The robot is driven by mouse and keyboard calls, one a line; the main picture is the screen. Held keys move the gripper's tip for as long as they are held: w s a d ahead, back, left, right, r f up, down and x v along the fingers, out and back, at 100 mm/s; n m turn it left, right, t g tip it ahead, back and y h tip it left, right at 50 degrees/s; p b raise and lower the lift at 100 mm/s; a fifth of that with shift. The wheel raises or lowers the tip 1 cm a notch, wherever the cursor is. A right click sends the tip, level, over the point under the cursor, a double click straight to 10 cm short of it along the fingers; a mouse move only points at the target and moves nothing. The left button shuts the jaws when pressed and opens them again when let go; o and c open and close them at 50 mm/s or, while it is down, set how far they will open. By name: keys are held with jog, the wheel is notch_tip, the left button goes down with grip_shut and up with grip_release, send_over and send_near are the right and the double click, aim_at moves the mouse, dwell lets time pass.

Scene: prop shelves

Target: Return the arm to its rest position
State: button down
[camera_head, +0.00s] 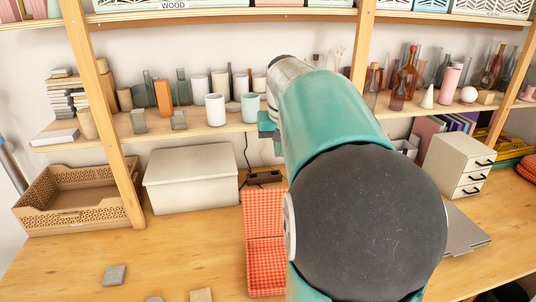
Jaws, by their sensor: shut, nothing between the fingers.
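My arm fills the middle and right of the view, with a large black round cap close to the camera and a teal link reaching away towards the shelf. A silver-grey joint shows at its far end. A small teal part shows just left of the link, in front of the lower shelf; I cannot tell whether it belongs to my gripper. No gripper fingers can be made out, and the arm hides what lies behind it.
A wooden shelf (224,128) holds cups, vases and bottles behind the arm. On the worktop (190,250) stand a perforated tray (72,219), a grey lidded box (190,180), an open red checked box (265,262) and a white drawer unit (452,165). The front left is mostly clear.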

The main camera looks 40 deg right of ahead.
jog(key=shift+r, duration=0.1)
jog(key=s+a+f+n+t, duration=0.1)
jog(key=s+a, duration=0.3)
jog(key=a, duration=0.6)
jog(key=s+a+f+n+t+y, duration=0.1)
jog(key=s+a+f+n, duration=0.2)
jog(key=a, duration=0.7)
jog(key=s+a+f+n+t, duration=0.1)
jog(key=s+a+f+n, duration=0.2)
jog(key=s+a, duration=0.4)
jog(key=a+f, duration=0.1)
jog(key=a, duration=0.2)
jog(key=shift+a+f+y, duration=0.25)
jog(key=shift+a+y, duration=0.05)
jog(key=shift+y, duration=0.1)
